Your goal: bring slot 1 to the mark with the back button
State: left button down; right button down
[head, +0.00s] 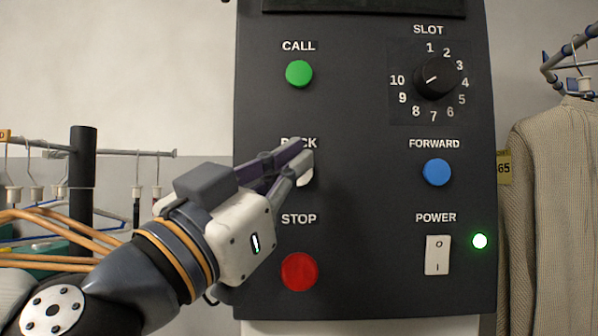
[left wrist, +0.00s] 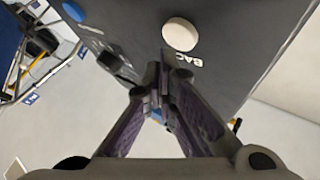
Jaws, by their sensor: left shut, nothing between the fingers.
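The back button (head: 305,180) is white and sits on the dark control panel (head: 365,205), mostly hidden behind my left fingers in the head view. My left gripper (head: 303,153) is shut and empty, its tips in front of the button and the BACK label. In the left wrist view the round cream button (left wrist: 180,33) shows whole, and the shut fingertips (left wrist: 158,78) appear to one side of it. I cannot tell whether they touch the panel. Slot 1 and the mark cannot be made out. My right gripper is not in view.
The panel also has a green CALL button (head: 299,74), blue FORWARD button (head: 437,172), red STOP button (head: 299,272), SLOT knob (head: 437,77) and POWER switch (head: 437,255) beside a lit green lamp (head: 480,241). A knit garment (head: 555,190) tagged 65 hangs at right; hangers (head: 50,225) hang left.

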pick_arm(q)
jog(key=shift+w, duration=0.1)
jog(key=shift+w, duration=0.35)
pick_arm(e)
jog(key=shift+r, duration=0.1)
pick_arm(q)
jog(key=shift+w, duration=0.4)
dwell(0.6)
jog(key=shift+s+p, duration=0.5)
jog(key=shift+s, duration=0.35)
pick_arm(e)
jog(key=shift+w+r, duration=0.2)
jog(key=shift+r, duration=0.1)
